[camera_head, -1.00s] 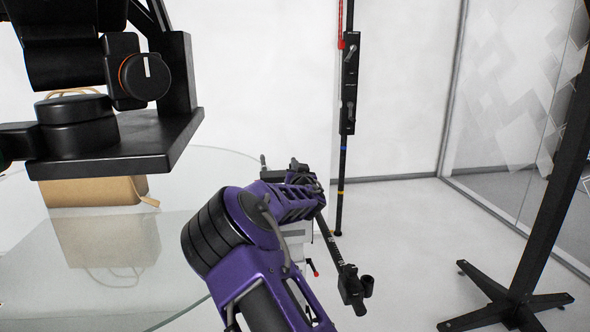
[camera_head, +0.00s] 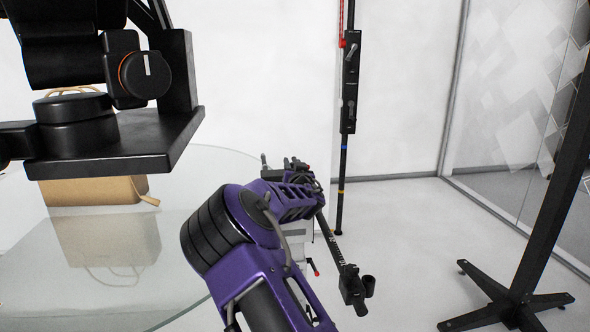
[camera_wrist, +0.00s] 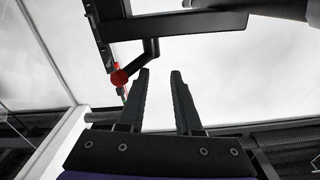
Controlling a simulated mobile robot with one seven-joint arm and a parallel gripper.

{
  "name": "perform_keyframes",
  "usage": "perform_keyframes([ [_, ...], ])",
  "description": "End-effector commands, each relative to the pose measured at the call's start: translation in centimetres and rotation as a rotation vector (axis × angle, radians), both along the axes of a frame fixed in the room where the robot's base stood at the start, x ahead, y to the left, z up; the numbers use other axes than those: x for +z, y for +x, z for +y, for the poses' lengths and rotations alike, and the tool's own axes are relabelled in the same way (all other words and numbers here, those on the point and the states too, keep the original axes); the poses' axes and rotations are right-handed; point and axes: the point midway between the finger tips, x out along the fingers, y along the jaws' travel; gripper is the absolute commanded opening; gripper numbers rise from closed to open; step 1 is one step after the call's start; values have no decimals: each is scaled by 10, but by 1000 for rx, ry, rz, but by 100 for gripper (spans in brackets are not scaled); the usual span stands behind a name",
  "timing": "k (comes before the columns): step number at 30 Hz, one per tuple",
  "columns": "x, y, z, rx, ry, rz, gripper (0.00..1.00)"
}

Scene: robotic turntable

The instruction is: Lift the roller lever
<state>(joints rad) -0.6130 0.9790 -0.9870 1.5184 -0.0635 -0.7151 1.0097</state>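A dark bent lever with a red ball end (camera_wrist: 120,77) shows in the wrist view, to the left of my left fingertip and apart from it. I take it for the roller lever. A small red-tipped lever (camera_head: 314,268) shows low beside my arm in the head view; I cannot tell if it is the same one. My gripper (camera_wrist: 161,73) is open, with an empty gap between its two dark fingers. In the head view my purple arm reaches away from me and hides the fingertips.
A round glass table (camera_head: 190,230) is at left, with a tan bag (camera_head: 95,191) near it. A black pole (camera_head: 342,165) stands beyond my arm. A black stand (camera_head: 515,303) is on the right. The floor between them is clear.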

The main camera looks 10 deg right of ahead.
Motion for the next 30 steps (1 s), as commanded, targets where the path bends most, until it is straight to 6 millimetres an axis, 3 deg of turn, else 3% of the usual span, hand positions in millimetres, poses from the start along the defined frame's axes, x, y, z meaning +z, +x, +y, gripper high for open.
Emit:
perform_keyframes([
  [1,-15,-6,-8,-17,1,28,47],
  [30,-5,-64,-42,-13,1,13,47],
])
